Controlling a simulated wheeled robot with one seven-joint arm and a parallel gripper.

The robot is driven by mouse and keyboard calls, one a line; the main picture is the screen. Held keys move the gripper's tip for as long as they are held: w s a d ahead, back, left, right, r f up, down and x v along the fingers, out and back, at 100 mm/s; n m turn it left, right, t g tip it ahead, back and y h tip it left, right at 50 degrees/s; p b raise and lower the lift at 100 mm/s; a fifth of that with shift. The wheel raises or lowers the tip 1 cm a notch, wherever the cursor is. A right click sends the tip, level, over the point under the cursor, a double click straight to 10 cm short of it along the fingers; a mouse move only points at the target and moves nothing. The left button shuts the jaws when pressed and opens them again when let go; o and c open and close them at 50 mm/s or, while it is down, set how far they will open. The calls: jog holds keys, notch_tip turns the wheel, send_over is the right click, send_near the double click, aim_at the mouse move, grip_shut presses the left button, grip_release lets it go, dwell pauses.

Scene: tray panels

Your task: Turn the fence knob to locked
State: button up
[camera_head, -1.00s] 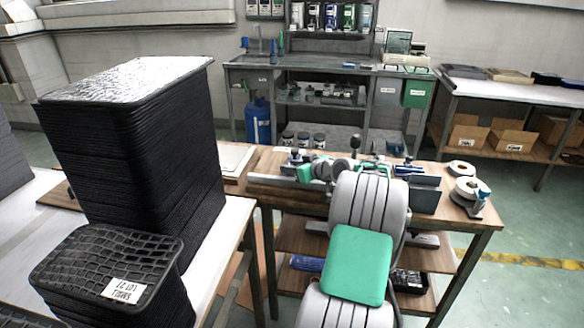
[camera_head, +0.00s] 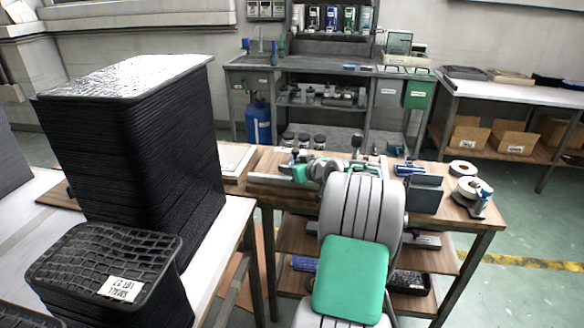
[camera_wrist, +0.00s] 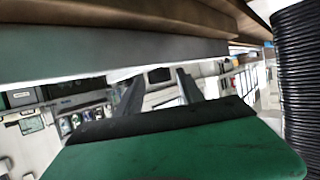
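I cannot make out the fence knob in either view. In the head view a grey rail (camera_head: 283,182) lies along the left front of the wooden workbench (camera_head: 468,222), and dark grey upright panels (camera_head: 425,194) stand right of my arm. A small dark round-topped part (camera_head: 356,141) rises behind my arm; I cannot tell what it is. My arm covers the middle of the bench, and my fingers are not clear there. In the wrist view my gripper (camera_wrist: 159,76) shows two dark fingers standing apart with nothing between them. A grey band (camera_wrist: 110,57) crosses above them.
A tall stack of black trays (camera_head: 135,150) and a lower stack (camera_head: 105,262) stand on the left table. Tape rolls (camera_head: 462,168) lie at the bench's right end. A back bench (camera_head: 300,68) and a side table (camera_head: 510,90) stand behind. Green floor is open at right.

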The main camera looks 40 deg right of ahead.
jog(key=shift+o, duration=0.5)
jog(key=shift+s, duration=0.1)
jog(key=v, duration=0.7)
jog(key=shift+s+a+r, duration=0.1)
jog(key=shift+s+r, duration=0.05)
jog(key=shift+s, duration=0.15)
